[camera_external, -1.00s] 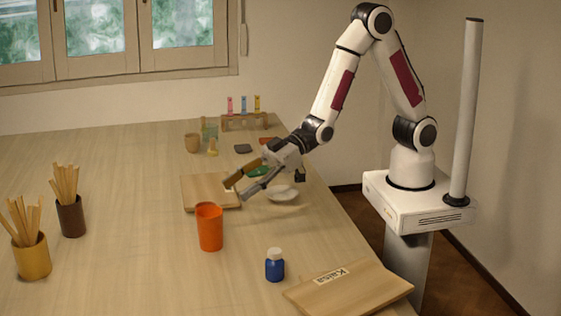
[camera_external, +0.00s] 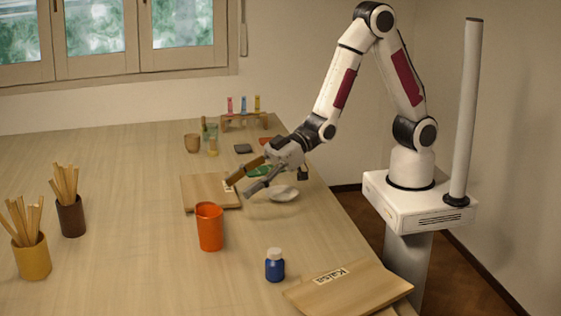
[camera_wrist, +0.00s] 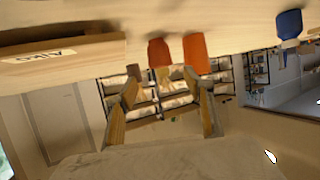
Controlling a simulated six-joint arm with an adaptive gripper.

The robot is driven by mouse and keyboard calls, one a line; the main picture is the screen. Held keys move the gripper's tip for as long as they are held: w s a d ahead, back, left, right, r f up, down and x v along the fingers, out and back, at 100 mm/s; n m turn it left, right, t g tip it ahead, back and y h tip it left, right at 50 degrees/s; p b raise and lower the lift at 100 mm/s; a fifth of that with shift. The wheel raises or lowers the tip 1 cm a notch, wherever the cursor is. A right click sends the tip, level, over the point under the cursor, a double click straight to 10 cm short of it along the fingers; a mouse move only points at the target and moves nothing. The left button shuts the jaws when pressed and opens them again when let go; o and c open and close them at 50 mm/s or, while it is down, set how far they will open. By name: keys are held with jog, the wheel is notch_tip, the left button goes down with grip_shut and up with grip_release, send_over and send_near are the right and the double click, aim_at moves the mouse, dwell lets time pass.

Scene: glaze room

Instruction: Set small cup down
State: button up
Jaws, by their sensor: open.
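My gripper (camera_external: 238,188) is open, with nothing seen between its fingers. It hangs over the table by a wooden board (camera_external: 203,197) and a white dish (camera_external: 283,194). The wrist view shows both fingers (camera_wrist: 161,86) apart with a gap between. A taller orange cup (camera_external: 210,230) stands upright in front of the board, apart from my fingers; an orange cup also shows upside down in the wrist view (camera_wrist: 196,52).
A blue bottle (camera_external: 275,266) and a labelled board (camera_external: 348,290) are at the near right. Two pots of sticks, brown (camera_external: 71,218) and yellow (camera_external: 32,260), stand at left. A rack (camera_external: 245,122) of coloured tubes is at the back. The left middle is clear.

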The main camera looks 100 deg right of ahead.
jog(key=shift+r, duration=0.1)
jog(key=s+d+r+m+g+h, duration=0.35)
jog(key=s+d+r, duration=0.45)
jog(key=s+d, duration=0.45)
jog(key=s+d+r+g+h, duration=0.1)
jog(key=s+d, duration=0.2)
jog(key=s, duration=0.8)
jog(key=s+d+m+g, duration=0.1)
jog(key=s+d+g, duration=0.1)
jog(key=s, duration=0.9)
jog(key=shift+d+r+h, duration=0.35)
jog(key=shift+d, duration=0.15)
